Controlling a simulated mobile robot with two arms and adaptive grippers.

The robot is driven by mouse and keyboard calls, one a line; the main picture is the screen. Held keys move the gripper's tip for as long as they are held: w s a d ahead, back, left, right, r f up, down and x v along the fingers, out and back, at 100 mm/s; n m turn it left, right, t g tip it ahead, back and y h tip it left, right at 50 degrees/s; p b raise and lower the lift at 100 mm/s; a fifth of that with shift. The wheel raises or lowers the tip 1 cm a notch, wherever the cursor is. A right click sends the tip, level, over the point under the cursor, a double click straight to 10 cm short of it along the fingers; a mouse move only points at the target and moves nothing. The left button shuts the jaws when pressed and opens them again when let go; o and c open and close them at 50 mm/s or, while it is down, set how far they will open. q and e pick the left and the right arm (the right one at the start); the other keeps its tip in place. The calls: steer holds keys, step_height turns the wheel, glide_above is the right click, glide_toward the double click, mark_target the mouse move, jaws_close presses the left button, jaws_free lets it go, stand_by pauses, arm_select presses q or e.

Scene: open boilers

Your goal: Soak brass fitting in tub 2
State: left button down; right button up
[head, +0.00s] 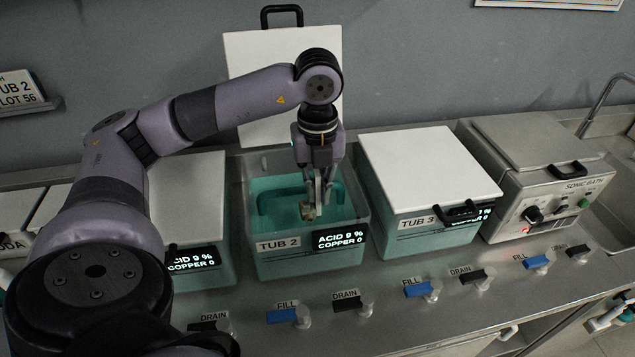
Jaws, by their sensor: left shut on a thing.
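Tub 2 (283,268) stands in the middle of the counter, open, with green-blue liquid in it. Its display reads ACID 9 % and COPPER 0. Its white lid (262,75) stands upright behind it against the wall. My left gripper (310,208) points down inside the tub's opening. It is shut on a small brassy piece, the brass fitting (308,213), at its fingertips. I cannot tell whether the fitting touches the liquid. My right gripper is not in view.
Tub 3 (432,172), lidded, stands to the right, with the sonic bath (545,185) beyond it. Another lidded tub (190,195) is to the left, partly behind my arm. Blue fill handles (284,315) and black drain handles (348,302) line the front.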

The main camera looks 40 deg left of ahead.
mark_target(318, 211)
arm_select(q)
step_height(318, 211, down, 2)
steer(key=shift+f+b, duration=0.1)
steer(key=shift+b, duration=0.6)
step_height(318, 211, down, 4)
steer(key=b, duration=0.3)
steer(key=shift+f, duration=0.1)
steer(key=shift+f+b, duration=1)
steer(key=shift+b, duration=0.05)
stand_by(1.4)
stand_by(0.9)
steer(key=shift+r+p, duration=5.8)
steer(key=shift+r, duration=2)
